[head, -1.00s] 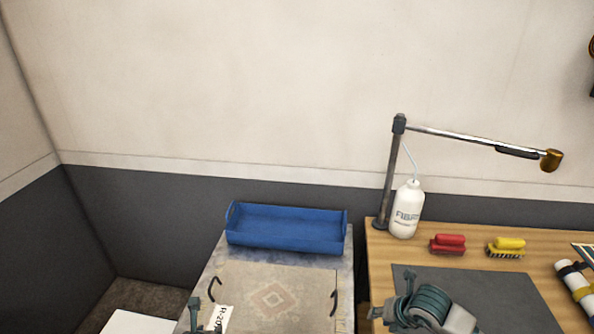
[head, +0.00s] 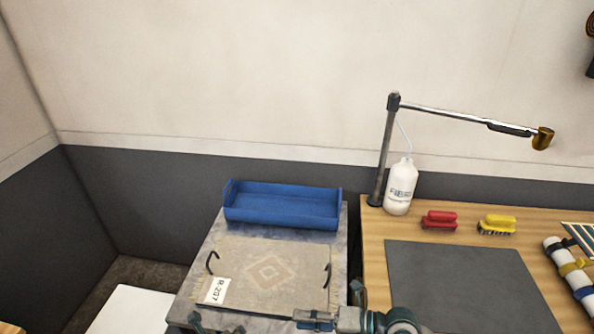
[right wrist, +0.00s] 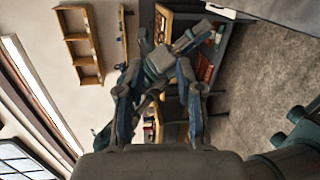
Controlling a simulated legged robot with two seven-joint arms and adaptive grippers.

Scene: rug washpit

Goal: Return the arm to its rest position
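My right gripper (head: 302,319) is at the bottom edge of the head view, pointing left, near the front right corner of the rug (head: 298,257). In the right wrist view its two fingers (right wrist: 158,88) stand apart, with no task object visible between them. A dark jointed part shows beyond or between them; I cannot tell exactly which. A small part of my left gripper (head: 205,324) shows at the bottom edge, near the rug's front left corner; its fingers are not clear. The patterned rug lies flat with a white tag marked R-207 (head: 215,291).
A blue tray (head: 280,219) stands behind the rug. A strapped roll (head: 570,268) lies at right.

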